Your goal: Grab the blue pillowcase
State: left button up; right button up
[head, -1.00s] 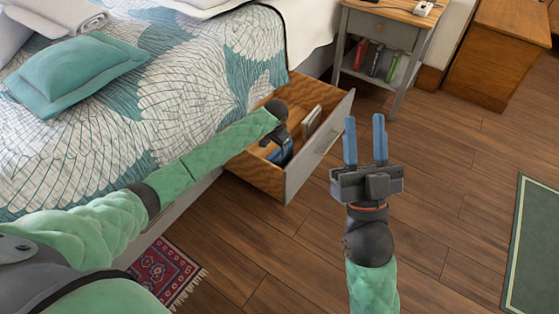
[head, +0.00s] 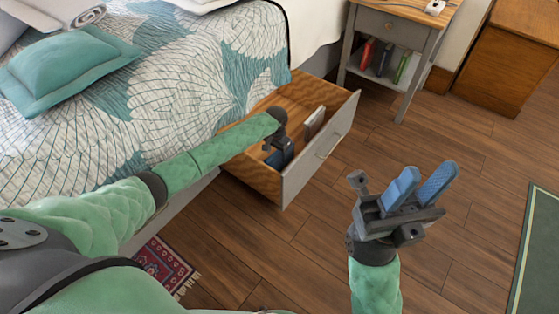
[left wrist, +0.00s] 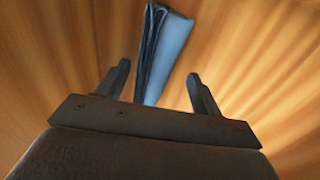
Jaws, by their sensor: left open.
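The blue pillowcase (left wrist: 170,55) stands folded on edge in the wooden drawer. In the left wrist view it lies between and beyond the two fingers, with a gap on each side. My left gripper (left wrist: 158,75) is open and points down into the drawer. In the head view, my left gripper (head: 281,155) hides most of the pillowcase; a small blue part (head: 272,160) shows beside it.
The pulled-out drawer (head: 318,160) under the bed has a pale folded item (head: 314,121) near its front. A nightstand (head: 390,28) stands behind it. A teal pillow (head: 68,67) lies on the bed. The wooden floor on the right is clear up to a green rug (head: 535,250).

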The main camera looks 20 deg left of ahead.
pick_arm(q)
jog(key=f+b, duration=0.1)
jog(key=f, duration=0.1)
jog(key=f+b, duration=0.1)
jog(key=f, duration=0.1)
jog(key=shift+s+d, duration=0.1)
jog(key=shift+d, duration=0.1)
jog(key=shift+f, duration=0.5)
jog(key=c, duration=1.1)
jog(key=shift+r, duration=0.1)
jog(key=shift+c, duration=0.2)
